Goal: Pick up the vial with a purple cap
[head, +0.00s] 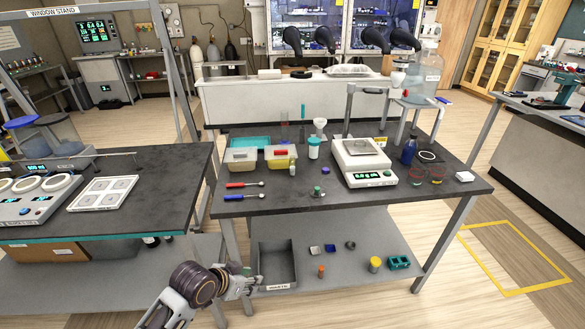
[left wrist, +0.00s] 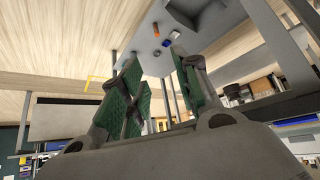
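Another small item with a green part (head: 317,191) sits nearer the table's front. My left gripper (head: 250,281) is low in front of the table, beside the grey waste bin, well away from both. In the left wrist view its green-padded fingers (left wrist: 155,62) are spread apart with nothing between them. My right gripper is not in view.
The middle table (head: 270,207) holds a balance (head: 364,162), trays, red and blue tools and a blue bottle (head: 408,151). The waste bin (head: 276,267) and several small items stand on its lower shelf (head: 335,240). The table's front middle is mostly clear.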

